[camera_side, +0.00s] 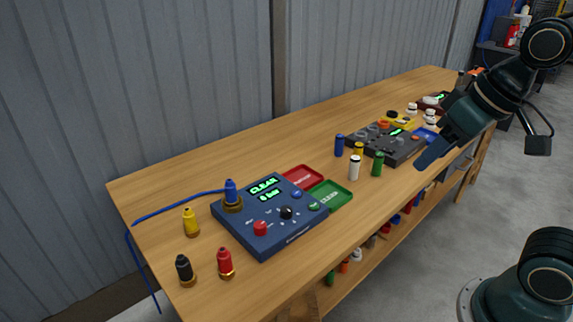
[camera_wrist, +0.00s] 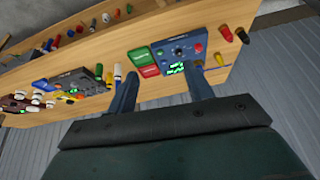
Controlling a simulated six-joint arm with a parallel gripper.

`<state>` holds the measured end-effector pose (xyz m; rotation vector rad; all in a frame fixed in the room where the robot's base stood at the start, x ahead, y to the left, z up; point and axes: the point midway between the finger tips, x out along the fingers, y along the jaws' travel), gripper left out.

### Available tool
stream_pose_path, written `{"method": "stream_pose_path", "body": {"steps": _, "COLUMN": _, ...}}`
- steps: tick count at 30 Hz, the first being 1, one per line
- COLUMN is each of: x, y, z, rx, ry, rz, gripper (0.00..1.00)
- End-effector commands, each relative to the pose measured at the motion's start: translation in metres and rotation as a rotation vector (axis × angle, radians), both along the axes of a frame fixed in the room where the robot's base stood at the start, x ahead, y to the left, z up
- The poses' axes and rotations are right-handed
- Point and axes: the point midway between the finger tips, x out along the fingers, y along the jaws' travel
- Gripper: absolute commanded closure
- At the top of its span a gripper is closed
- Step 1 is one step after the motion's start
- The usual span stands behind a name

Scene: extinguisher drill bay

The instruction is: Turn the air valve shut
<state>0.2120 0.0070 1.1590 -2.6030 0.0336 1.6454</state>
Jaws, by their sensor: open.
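A dark blue control box (camera_side: 270,240) lies on the wooden bench, with a red knob (camera_side: 261,228), a black knob (camera_side: 287,212) and a green display (camera_side: 265,190) that seems to read "CLEAR" and "0 bar". I cannot tell which part is the air valve. A blue nozzle fitting (camera_side: 231,192) with a blue hose (camera_side: 175,207) stands at the box's left corner. In the wrist view the box (camera_wrist: 172,60) is upside down beyond my fingers, its red knob (camera_wrist: 197,47) visible. My gripper (camera_side: 424,160) is open and empty, above the bench's front edge, well right of the box.
Red (camera_side: 303,177) and green (camera_side: 332,195) trays adjoin the box. Yellow (camera_side: 191,222), black (camera_side: 184,268) and red (camera_side: 225,263) nozzles stand left of it. Several small bottles stand before a dark grey device (camera_side: 392,148). A corrugated wall (camera_side: 150,80) runs behind the bench.

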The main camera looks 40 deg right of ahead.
Motion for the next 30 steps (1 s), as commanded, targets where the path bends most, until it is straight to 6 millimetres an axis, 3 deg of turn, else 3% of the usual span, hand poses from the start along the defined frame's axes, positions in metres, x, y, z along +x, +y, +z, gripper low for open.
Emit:
{"method": "stream_pose_path", "body": {"steps": 15, "x": 0.104, "y": 0.029, "z": 0.007, "rx": 0.088, "ry": 0.141, "rz": -0.145, "gripper": 0.49}}
{"method": "stream_pose_path", "body": {"steps": 23, "x": 0.158, "y": 0.049, "z": -0.009, "rx": 0.118, "ry": 0.211, "rz": -0.225, "gripper": 0.49}}
{"method": "stream_pose_path", "body": {"steps": 30, "x": 0.204, "y": 0.07, "z": -0.034, "rx": 0.137, "ry": 0.275, "rz": -0.303, "gripper": 0.49}}
